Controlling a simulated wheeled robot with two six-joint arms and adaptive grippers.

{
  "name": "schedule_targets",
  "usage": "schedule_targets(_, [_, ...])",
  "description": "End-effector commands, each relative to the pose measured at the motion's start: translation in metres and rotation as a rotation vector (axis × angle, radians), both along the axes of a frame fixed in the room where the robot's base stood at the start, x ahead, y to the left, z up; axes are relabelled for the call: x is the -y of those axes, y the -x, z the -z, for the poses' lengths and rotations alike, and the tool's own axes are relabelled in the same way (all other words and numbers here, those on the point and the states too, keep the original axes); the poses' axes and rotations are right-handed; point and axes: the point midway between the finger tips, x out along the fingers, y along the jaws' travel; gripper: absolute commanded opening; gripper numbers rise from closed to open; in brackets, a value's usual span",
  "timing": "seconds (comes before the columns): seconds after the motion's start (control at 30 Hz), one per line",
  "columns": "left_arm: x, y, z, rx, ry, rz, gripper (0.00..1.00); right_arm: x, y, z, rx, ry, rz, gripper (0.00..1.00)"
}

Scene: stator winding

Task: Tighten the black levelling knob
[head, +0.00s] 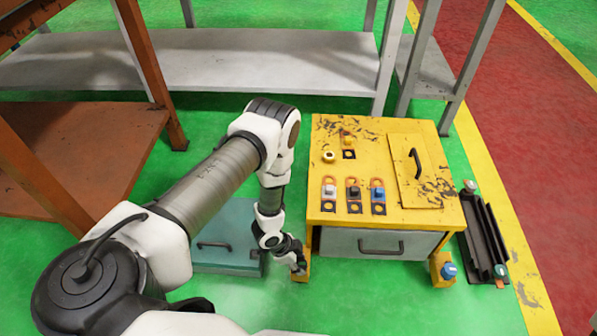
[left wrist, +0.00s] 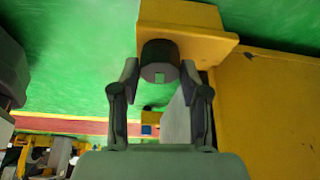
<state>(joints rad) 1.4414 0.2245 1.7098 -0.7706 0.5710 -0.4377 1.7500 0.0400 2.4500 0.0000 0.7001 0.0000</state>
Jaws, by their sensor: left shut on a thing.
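In the head view my left gripper (head: 298,266) is at the front left leg of the yellow table (head: 330,222), low near the floor. The knob itself is hidden by the gripper there. My right gripper is not in view.
A blue knob (head: 449,270) is on the front right foot. A drawer (head: 345,243) is under the tabletop. A teal box (head: 222,255) stands left of my gripper. Black rails (head: 482,240) lie on the floor at right. Green floor is clear in front.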

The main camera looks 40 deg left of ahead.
Motion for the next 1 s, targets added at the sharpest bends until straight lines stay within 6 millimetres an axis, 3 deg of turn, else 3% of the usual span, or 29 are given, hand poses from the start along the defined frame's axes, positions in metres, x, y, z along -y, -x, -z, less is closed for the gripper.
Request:
schedule_targets(0.03, [0.0,0.0,-0.001,0.001,0.001,0.0,0.1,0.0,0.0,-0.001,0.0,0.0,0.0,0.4])
schedule_targets(0.07, [0.0,0.0,-0.001,0.0,0.001,-0.001,0.52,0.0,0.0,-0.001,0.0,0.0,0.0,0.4])
schedule_targets(0.1, [0.0,0.0,-0.001,0.0,0.001,-0.001,0.66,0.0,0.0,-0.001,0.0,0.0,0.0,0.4])
schedule_targets(0.13, [0.0,0.0,-0.001,0.0,0.001,-0.001,0.71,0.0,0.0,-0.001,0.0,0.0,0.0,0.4])
schedule_targets(0.53, [-0.003,0.001,-0.009,0.001,0.0,-0.004,0.71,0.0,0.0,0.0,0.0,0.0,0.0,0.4])
schedule_targets(1.0, [-0.035,0.025,-0.104,0.001,0.002,-0.006,0.71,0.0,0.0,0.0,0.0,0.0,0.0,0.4])
